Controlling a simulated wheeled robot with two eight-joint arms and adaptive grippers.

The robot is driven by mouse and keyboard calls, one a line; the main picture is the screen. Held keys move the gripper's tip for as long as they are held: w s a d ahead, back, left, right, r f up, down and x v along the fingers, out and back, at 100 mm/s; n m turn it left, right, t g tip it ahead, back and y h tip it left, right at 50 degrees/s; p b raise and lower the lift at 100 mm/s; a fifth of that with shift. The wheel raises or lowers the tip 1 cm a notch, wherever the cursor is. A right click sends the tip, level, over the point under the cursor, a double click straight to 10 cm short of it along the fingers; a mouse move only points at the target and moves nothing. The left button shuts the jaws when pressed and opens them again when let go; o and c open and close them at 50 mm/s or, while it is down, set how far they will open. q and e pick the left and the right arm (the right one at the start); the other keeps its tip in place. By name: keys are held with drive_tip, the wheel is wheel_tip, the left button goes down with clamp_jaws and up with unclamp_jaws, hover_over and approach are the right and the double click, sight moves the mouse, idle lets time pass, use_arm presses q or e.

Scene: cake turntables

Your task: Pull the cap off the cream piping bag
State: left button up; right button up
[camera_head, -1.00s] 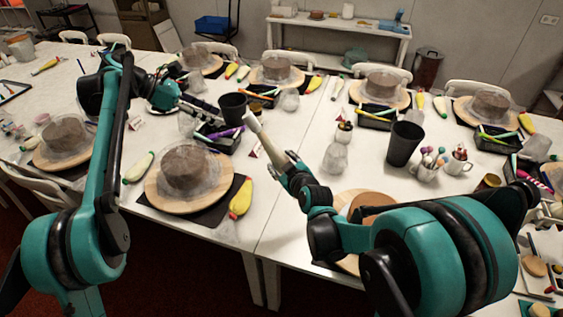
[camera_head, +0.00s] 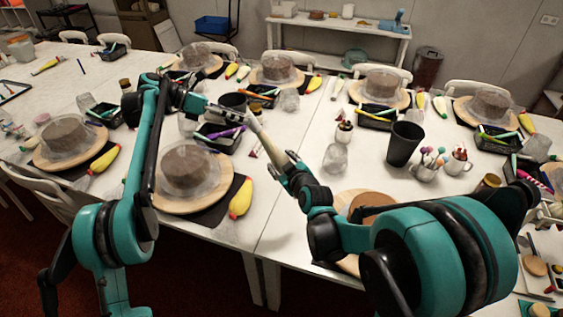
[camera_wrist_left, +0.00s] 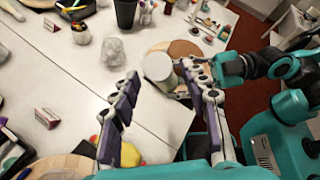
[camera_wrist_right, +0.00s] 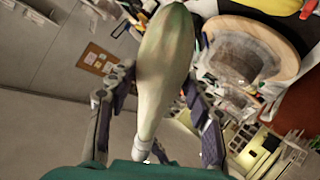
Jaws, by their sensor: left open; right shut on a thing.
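The pale cream piping bag (camera_head: 258,130) is held up above the table by my right gripper (camera_head: 287,168). In the right wrist view the bag (camera_wrist_right: 165,70) lies between the fingers, with a narrow pale end towards the camera. I cannot clearly make out the cap. My left gripper (camera_head: 232,112) is open and close to the bag's free upper end. In the left wrist view a whitish round end (camera_wrist_left: 158,68), seen nearly end-on, lies between the left fingertips with space on the left. Contact on the right cannot be told.
Below stand a covered cake (camera_head: 188,165) on a wooden turntable, a yellow bag (camera_head: 241,197), a black tray (camera_head: 215,143) and black cups (camera_head: 404,143). Bare white table (camera_head: 285,215) shows at the front.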

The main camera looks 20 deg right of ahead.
use_arm(q)
drive_tip(key=shift+x, duration=1.15)
drive_tip(key=shift+c, duration=0.2)
clamp_jaws()
drive_tip(key=shift+w, duration=0.1)
drive_tip(key=shift+w+a+r, duration=0.3)
drive_tip(key=shift+a+r, duration=0.15)
drive_tip(key=shift+r, duration=0.35)
drive_tip(key=shift+w+a+r, duration=0.3)
drive_tip(key=shift+a+r, duration=0.2)
drive_tip(key=shift+r, duration=0.3)
drive_tip(key=shift+w+a+r, duration=0.35)
drive_tip(key=shift+a+r, duration=0.1)
drive_tip(key=shift+r, duration=0.35)
